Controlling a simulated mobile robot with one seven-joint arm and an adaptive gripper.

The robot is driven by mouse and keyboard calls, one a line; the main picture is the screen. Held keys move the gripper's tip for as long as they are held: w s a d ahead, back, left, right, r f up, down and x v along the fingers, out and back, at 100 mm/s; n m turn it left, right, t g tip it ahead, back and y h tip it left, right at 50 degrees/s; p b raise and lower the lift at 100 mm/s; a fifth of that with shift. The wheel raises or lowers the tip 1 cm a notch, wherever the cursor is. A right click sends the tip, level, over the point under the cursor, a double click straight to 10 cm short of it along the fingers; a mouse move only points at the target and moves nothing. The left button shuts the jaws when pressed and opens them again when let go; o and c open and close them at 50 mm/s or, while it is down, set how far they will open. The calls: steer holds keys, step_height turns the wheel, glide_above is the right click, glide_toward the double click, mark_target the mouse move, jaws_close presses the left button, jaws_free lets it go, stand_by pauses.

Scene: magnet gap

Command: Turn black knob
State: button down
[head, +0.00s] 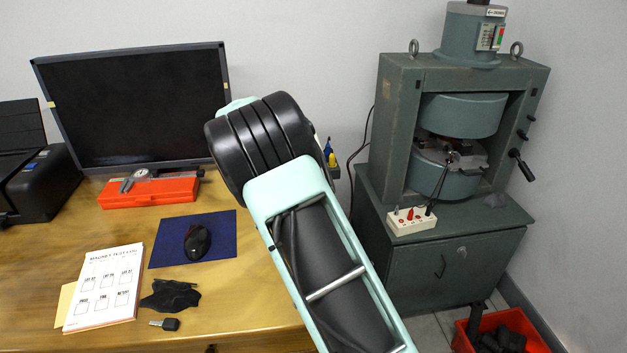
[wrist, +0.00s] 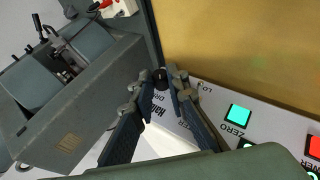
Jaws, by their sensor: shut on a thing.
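In the wrist view, the black knob (wrist: 160,76) stands on a light panel (wrist: 205,95) between my gripper's two fingertips. My gripper (wrist: 161,84) is shut on it, with one finger on each side. Lettering and lit buttons mark the panel, including a green button (wrist: 239,115) labelled ZERO. In the head view, my own arm hides the knob, the panel and my fingers.
The grey-green magnet machine (head: 400,140) stands at right, with a white box (head: 411,220) of red and black parts on its ledge. The wooden desk (head: 200,290) holds a monitor (head: 135,105), a red case (head: 150,193) and a mouse (head: 197,242). A red bin (head: 535,338) is on the floor.

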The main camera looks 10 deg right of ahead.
steer(key=shift+f+h, duration=0.1)
steer(key=shift+h, duration=0.3)
steer(key=c, duration=1.9)
jaws_free()
steer(key=shift+s+a+r, duration=0.1)
steer(key=shift+a+r, duration=0.15)
steer(key=v, duration=1.1)
steer(key=shift+s+r, duration=0.1)
steer(key=shift+r, duration=0.05)
steer(key=shift+r, duration=0.15)
